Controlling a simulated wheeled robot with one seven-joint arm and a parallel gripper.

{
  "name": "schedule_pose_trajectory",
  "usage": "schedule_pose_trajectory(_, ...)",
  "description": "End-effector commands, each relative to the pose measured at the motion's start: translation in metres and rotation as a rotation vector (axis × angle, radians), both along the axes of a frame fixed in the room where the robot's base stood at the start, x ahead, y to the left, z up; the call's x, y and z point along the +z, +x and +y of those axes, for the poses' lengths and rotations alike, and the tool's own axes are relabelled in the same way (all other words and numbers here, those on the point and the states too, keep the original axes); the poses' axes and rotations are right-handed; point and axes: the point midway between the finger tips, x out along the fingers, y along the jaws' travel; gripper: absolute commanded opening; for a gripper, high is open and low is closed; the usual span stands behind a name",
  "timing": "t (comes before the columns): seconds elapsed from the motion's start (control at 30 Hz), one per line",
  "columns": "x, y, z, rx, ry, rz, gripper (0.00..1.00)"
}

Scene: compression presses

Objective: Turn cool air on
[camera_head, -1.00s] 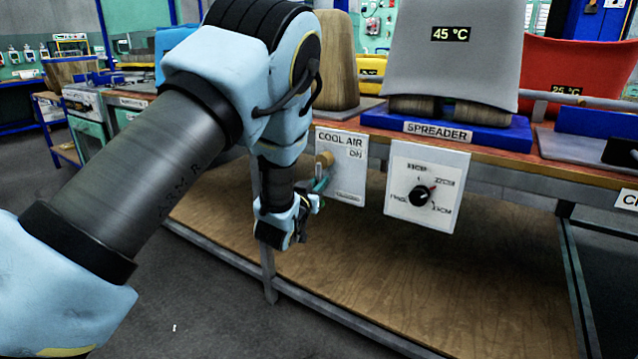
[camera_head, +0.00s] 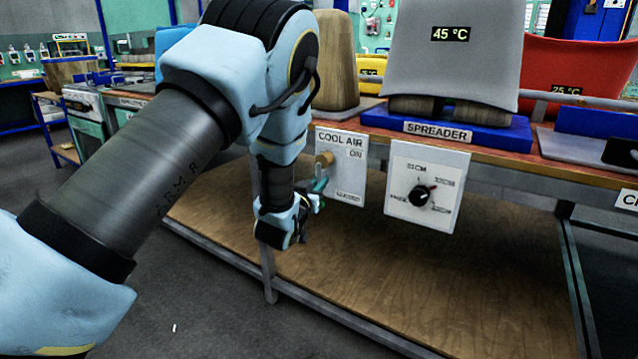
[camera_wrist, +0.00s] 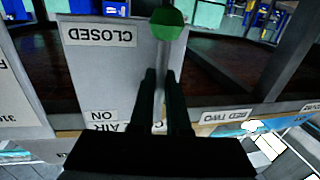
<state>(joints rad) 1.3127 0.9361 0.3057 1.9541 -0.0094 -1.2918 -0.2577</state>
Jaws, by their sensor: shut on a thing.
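The white COOL AIR panel (camera_head: 341,168) hangs under the table edge, with an ON label at its upper right and a small label low down. A brass valve part (camera_head: 325,159) sits at its left side, and a teal-green lever (camera_head: 320,185) shows below it. In the wrist view the panel (camera_wrist: 105,70) is upside down, with CLOSED and ON labels. In the head view my gripper (camera_head: 308,207) is at the panel's lower left; the grip is partly hidden.
A white dial panel (camera_head: 427,187) with a black knob hangs to the right. Above stand the blue SPREADER base (camera_head: 470,127) and a grey press form (camera_head: 455,60) reading 45 °C. A wooden lower shelf (camera_head: 400,270) lies below, with open room above it.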

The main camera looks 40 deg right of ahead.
Motion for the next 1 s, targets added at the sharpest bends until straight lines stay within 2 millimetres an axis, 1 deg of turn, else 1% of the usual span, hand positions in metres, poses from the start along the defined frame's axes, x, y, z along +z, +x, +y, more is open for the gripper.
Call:
schedule_pose_trajectory(0.17, 0.001, -0.002, 0.0, 0.002, -0.016, 0.062, 0.0)
schedule_pose_trajectory(0.37, 0.002, -0.009, -0.002, 0.002, -0.052, 0.197, 0.0)
schedule_pose_trajectory(0.67, 0.008, -0.022, -0.005, 0.002, -0.125, 0.47, 0.0)
schedule_pose_trajectory(1.0, 0.018, -0.035, -0.009, 0.002, -0.206, 0.783, 0.0)
